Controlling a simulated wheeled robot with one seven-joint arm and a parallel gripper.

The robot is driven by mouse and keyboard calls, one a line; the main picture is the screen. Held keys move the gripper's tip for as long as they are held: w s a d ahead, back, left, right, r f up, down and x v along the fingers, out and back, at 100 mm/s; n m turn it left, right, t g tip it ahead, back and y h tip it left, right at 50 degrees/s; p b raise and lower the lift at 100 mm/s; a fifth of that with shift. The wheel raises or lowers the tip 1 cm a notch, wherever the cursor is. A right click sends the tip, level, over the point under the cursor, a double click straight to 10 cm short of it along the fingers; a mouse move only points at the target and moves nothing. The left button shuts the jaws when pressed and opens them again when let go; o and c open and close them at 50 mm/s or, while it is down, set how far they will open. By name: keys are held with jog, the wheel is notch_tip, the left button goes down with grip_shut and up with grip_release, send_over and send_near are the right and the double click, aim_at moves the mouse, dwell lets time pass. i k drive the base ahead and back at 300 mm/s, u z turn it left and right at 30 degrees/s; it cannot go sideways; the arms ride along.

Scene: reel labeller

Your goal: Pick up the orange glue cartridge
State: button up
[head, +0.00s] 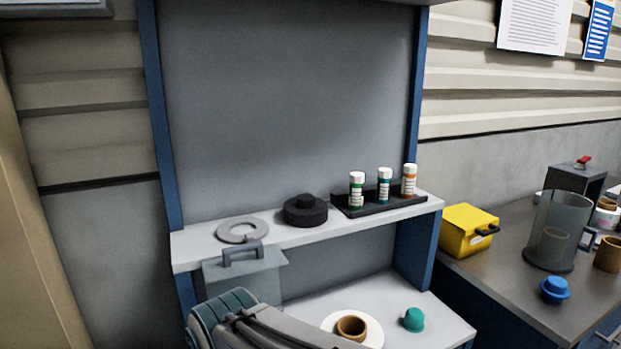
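The orange glue cartridge (409,181) has a white cap and an orange-and-white label. It stands upright at the right end of a black holder (381,206) on the white upper shelf (290,236). A teal-labelled cartridge (384,187) and a green-labelled cartridge (356,192) stand to its left in the same holder, apart from it. Part of my arm shows at the bottom of the head view, below the shelf. My gripper is not in view.
A black round knobbed piece (305,210) and a grey ring (242,230) lie left of the holder. A grey handled box (243,275) is below the shelf at left. A teal knob (414,320) sits on the lower surface. A yellow case (468,231) stands on the right bench.

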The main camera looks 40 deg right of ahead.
aim_at(409, 169)
jog(key=u, duration=0.1)
jog(key=k, duration=1)
jog(key=z, duration=1.2)
jog(key=i, duration=0.55)
jog(key=z, duration=0.2)
jog(key=k, duration=0.55)
jog(key=u, duration=0.55)
jog(key=k, duration=0.7)
jog(key=z, duration=0.6)
jog(key=i, duration=0.65)
jog(key=z, duration=1)
jog(key=i, duration=0.95)
